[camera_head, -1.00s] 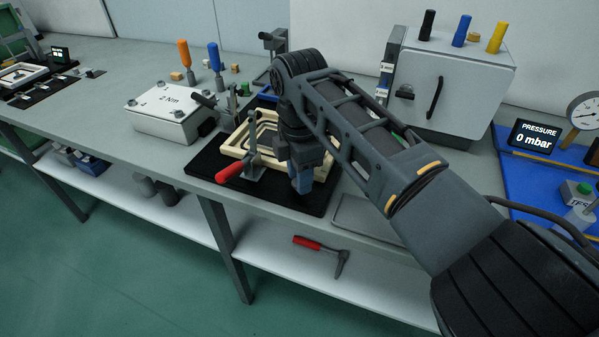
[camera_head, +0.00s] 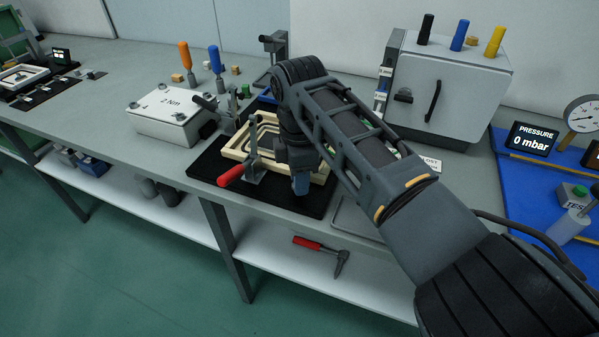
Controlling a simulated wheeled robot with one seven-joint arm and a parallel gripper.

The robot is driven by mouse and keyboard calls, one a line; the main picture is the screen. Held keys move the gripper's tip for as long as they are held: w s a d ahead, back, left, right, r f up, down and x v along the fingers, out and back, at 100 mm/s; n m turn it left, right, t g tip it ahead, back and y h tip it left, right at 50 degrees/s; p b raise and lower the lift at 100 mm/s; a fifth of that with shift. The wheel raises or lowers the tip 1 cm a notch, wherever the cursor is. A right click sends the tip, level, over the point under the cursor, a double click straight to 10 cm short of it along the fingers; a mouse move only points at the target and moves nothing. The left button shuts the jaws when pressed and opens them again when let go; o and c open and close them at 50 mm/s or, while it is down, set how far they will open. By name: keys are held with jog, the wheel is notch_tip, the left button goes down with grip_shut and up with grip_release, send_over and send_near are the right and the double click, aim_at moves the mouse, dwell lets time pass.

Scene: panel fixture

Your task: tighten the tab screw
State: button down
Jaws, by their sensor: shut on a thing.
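My gripper (camera_head: 300,184) points down at the front right of a cream frame (camera_head: 239,148) on a black mat (camera_head: 208,172). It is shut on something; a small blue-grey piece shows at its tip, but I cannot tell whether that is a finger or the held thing. The arm hides the right part of the frame. A red-handled clamp (camera_head: 231,176) stands at the frame's front left. The tab screw cannot be made out. A white box lid marked 2 Nm (camera_head: 176,108) sits to the left, with dark fittings at its corners.
Orange (camera_head: 184,52) and blue (camera_head: 214,59) screwdrivers stand behind the white box. A grey cabinet (camera_head: 447,85) stands at the back right. A pressure display (camera_head: 534,137) reads 0 mbar. A red-handled tool (camera_head: 308,243) lies on the lower shelf.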

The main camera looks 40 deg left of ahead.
jog(key=m+p, duration=0.2)
jog(key=m, duration=0.2)
jog(key=shift+s+r+m, duration=0.1)
jog(key=shift+r+m, duration=0.05)
jog(key=shift+m, duration=0.15)
jog(key=m+p, duration=0.2)
jog(key=m, duration=0.3)
jog(key=m+p, duration=0.1)
jog(key=m, duration=0.4)
jog(key=shift+p, duration=0.3)
jog(key=m+p, duration=0.1)
jog(key=m, duration=0.3)
jog(key=shift+s+m, duration=0.1)
jog(key=shift+m, duration=0.2)
jog(key=m, duration=0.4)
jog(key=shift+a, duration=0.15)
jog(key=m, duration=0.5)
jog(key=shift+p, duration=0.4)
jog(key=m, duration=0.4)
jog(key=shift+a+m, duration=0.1)
jog(key=shift+m, duration=0.2)
jog(key=m, duration=0.4)
jog(key=shift+m, duration=0.3)
